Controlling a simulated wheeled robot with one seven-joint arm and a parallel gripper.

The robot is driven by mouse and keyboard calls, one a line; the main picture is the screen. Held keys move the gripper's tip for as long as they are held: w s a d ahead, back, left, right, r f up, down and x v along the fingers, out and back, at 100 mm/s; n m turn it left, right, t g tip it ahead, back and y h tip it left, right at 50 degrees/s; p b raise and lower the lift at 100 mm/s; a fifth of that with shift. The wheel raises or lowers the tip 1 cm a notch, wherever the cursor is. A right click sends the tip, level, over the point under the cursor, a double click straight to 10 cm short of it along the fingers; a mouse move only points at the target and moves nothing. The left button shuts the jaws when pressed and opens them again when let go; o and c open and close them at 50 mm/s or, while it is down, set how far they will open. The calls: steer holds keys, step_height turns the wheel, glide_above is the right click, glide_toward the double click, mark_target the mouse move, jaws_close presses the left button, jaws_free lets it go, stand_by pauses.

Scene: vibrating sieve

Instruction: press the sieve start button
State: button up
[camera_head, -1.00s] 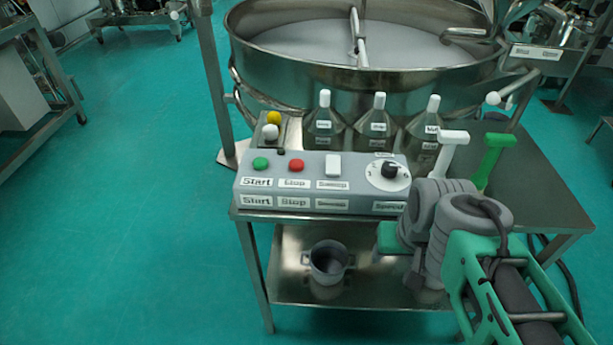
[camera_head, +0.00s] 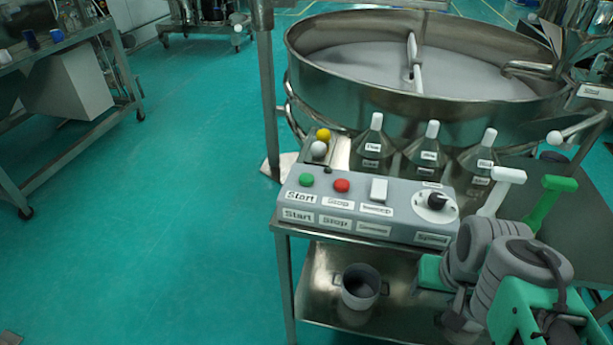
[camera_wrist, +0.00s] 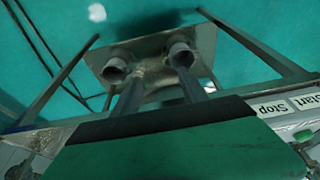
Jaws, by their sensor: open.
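The green start button (camera_head: 306,180) sits at the left end of the grey control box (camera_head: 400,212), above the "Start" labels. The red stop button (camera_head: 342,186) is just right of it. My gripper (camera_head: 458,312) hangs low at the front right of the box, well apart from the start button, partly hidden by my arm. In the wrist view, my gripper (camera_wrist: 152,72) shows two fingers set apart with nothing between them. The "Start" label (camera_wrist: 304,102) appears at that view's right edge.
A white switch (camera_head: 379,189) and a dial (camera_head: 436,203) fill the box's right part. White and yellow knobs and several flasks stand behind it, before the round sieve (camera_head: 300,75). A pot (camera_head: 360,288) sits on the lower shelf.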

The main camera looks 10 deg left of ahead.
jaws_close()
stand_by(0.3)
stand_by(1.1)
